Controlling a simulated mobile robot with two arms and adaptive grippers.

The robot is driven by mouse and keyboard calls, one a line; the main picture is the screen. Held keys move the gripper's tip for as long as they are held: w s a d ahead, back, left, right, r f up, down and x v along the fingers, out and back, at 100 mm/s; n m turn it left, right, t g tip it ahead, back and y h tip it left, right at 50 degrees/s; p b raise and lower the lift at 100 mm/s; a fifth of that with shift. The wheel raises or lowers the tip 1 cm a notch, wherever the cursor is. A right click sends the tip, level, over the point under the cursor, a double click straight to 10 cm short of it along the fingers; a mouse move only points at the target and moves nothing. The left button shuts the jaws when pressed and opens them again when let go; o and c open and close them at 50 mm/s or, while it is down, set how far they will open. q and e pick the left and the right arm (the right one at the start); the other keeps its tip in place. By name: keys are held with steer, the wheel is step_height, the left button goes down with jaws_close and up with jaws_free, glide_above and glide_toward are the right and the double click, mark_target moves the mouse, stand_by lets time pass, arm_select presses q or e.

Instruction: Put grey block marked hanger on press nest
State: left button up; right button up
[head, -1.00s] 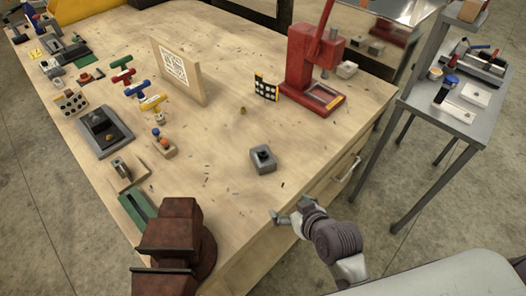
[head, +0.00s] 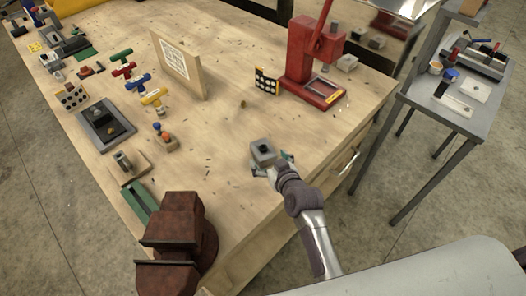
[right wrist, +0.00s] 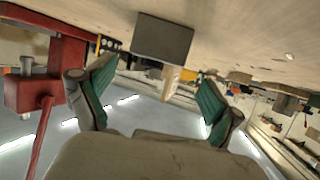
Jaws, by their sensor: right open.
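The grey block (head: 262,153) sits on the wooden bench near its front edge, with a dark spot on top; I cannot read any marking. My right gripper (head: 272,166) is open right at the block's near side, one finger towards each side of it. In the right wrist view the block (right wrist: 162,38) shows as a dark box ahead of the open right gripper (right wrist: 156,76), with no visible finger contact. The red press (head: 308,62) stands further back on the right, its nest (head: 325,91) at its base looking empty. My left gripper is not in view.
A brown vise (head: 178,240) stands at the bench's near corner. A dotted black plate (head: 266,82) stands left of the press, and an upright board (head: 178,66) farther left. Small parts line the left side. Bench surface between block and press is mostly clear.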

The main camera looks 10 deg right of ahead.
mark_target(265, 151)
steer(key=shift+d+p+x, duration=0.2)
steer(key=shift+p+x, duration=0.1)
steer(key=shift+x, duration=1)
steer(key=shift+d+p+x, duration=0.15)
steer(key=shift+p+x, duration=0.15)
steer(key=shift+x, duration=1)
steer(key=shift+c, duration=0.4)
steer(key=shift+f, duration=0.1)
steer(key=c, duration=1.3)
steer(key=shift+c, duration=0.7)
steer(key=shift+r, duration=0.2)
